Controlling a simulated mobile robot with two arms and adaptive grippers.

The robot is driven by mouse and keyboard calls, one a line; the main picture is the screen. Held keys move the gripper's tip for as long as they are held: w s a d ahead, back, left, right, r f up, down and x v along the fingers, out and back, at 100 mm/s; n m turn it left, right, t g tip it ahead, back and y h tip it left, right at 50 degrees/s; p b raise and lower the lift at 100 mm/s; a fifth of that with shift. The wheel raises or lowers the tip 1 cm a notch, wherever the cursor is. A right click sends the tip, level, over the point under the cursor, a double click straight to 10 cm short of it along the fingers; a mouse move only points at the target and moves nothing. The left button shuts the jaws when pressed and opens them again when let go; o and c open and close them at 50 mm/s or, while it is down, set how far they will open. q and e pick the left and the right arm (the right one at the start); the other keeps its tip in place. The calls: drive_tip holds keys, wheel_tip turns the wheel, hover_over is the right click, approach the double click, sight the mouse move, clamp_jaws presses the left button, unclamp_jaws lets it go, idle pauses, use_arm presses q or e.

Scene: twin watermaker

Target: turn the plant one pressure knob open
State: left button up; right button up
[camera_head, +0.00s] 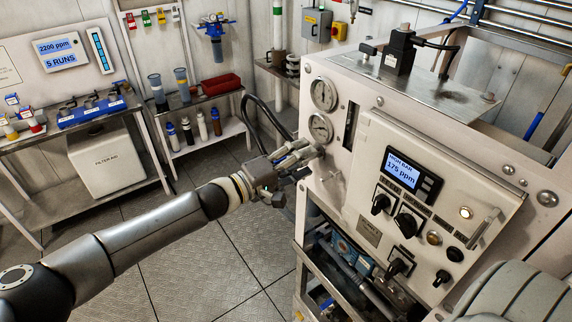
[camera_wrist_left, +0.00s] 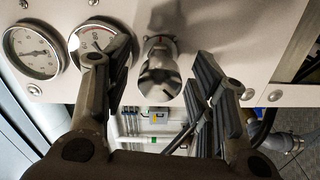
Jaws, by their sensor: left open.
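The plant panel (camera_head: 400,150) is a white cabinet front at the right of the head view. A silvery round knob (camera_wrist_left: 160,72) sticks out of it beside two gauges in the left wrist view. My left gripper (camera_head: 303,155) is at the panel's left edge, open. In the wrist view its fingers (camera_wrist_left: 156,75) appear on either side of the knob, with visible gaps. Contact does not show. My right gripper is not in view.
The upper gauge (camera_head: 323,94) sits above the lower one. A display (camera_head: 403,172) reads 175 ppm, with black selector knobs (camera_head: 405,224) below it. A black hose (camera_head: 262,125) hangs behind my left gripper. Shelves with bottles (camera_head: 202,125) stand at the back left. The floor between is clear.

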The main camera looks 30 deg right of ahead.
use_arm(q)
drive_tip(key=a, duration=1.2)
drive_tip(key=shift+s, duration=0.45)
drive_tip(key=shift+d, duration=0.1)
